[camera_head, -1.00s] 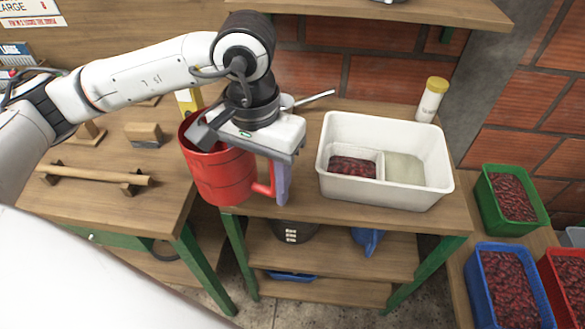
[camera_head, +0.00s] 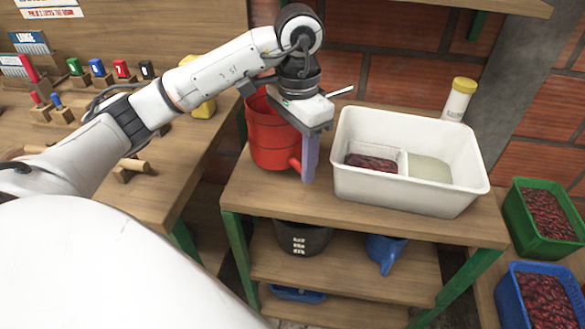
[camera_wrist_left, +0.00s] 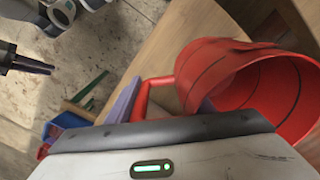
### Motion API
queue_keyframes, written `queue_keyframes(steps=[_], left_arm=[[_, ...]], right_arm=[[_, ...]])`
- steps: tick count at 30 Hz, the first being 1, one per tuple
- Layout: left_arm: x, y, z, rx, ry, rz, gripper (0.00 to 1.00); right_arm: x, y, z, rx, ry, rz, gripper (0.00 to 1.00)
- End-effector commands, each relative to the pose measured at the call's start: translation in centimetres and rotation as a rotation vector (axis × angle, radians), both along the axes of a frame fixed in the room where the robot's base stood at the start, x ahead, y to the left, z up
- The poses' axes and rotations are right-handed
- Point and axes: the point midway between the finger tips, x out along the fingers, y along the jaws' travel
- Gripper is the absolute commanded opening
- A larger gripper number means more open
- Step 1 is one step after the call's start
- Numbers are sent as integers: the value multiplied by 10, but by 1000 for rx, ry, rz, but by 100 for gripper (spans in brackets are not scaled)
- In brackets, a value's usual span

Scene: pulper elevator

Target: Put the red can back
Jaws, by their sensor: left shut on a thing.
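The red can (camera_head: 272,135) is an open, upright bucket-like can with a side handle. It is over the back left of the middle table, left of the white tub. Whether its base touches the wood I cannot tell. My left gripper (camera_head: 309,160) is shut on its handle (camera_head: 295,163), with a lilac finger pointing down beside it. In the left wrist view the can (camera_wrist_left: 235,75) shows its open mouth and the handle (camera_wrist_left: 143,98) at the lilac finger (camera_wrist_left: 122,103). What looks like my right gripper (camera_wrist_left: 35,65) shows dark at the left edge there; its jaws are unclear.
The white tub (camera_head: 400,195) with a tray of red cherries stands close right of the can. A yellow-lidded jar (camera_head: 458,100) is behind it. The left workbench (camera_head: 150,195) holds wooden blocks and stamps. Bare tabletop (camera_head: 265,195) lies in front of the can.

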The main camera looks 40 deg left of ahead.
Motion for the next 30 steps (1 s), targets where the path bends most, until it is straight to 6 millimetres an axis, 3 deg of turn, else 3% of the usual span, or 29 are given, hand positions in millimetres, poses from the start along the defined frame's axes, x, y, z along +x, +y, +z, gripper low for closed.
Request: queue_keyframes(steps=[13,25,26,28,30], left_arm=[[-1,0,-50,0,1,1,0],[0,0,-58,1,-3,1,0],[0,0,-57,1,-2,1,51],[0,0,-57,0,-2,1,62],[0,0,-57,0,-2,1,66]], right_arm=[[-3,-1,-1,0,7,-4,21],[-4,-2,-8,-2,10,-4,21],[-4,-2,-7,-2,10,-4,21],[-4,-2,-6,-2,11,-4,21],[-4,-2,-6,-2,11,-4,21]])
